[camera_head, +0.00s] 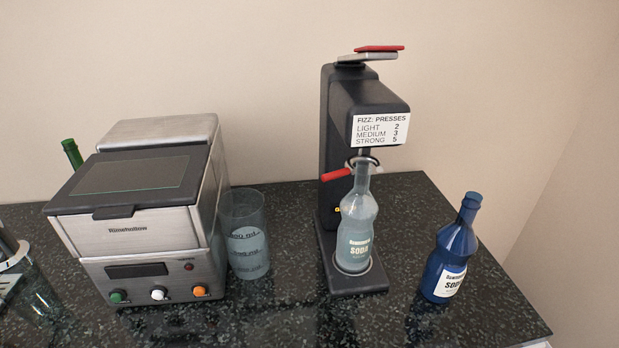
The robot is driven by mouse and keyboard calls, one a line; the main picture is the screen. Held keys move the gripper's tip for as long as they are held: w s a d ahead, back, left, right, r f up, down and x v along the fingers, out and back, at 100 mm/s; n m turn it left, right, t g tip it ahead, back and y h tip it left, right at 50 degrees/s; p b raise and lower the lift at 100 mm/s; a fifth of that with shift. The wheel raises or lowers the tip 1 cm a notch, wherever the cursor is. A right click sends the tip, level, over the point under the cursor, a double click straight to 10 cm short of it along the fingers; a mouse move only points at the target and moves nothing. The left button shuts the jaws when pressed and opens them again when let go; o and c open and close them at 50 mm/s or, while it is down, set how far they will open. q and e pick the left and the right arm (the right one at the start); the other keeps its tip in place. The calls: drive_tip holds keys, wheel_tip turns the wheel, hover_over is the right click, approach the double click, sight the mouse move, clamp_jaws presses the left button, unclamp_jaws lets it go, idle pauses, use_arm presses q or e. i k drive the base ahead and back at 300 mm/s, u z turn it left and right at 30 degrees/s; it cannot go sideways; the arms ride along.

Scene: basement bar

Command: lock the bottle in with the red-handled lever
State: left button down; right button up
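A clear soda bottle (357,225) stands upright on the base of the dark soda machine (343,150), its neck under the machine's head. The red-handled lever (336,175) sticks out to the left beside the bottle's neck. A metal ring (362,161) shows around or just behind the top of the neck; I cannot tell how tightly it fits. Neither of my grippers is in view.
A blue soda bottle (451,250) stands to the right of the machine. A clear measuring cup (245,234) stands to its left, against a metal appliance (150,215). A red-topped press lever (378,49) sits on top of the machine. The counter in front is mostly clear.

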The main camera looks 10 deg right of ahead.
sight(349, 169)
drive_tip(key=k, duration=1.15)
drive_tip(key=z, duration=0.45)
drive_tip(key=i, duration=0.5)
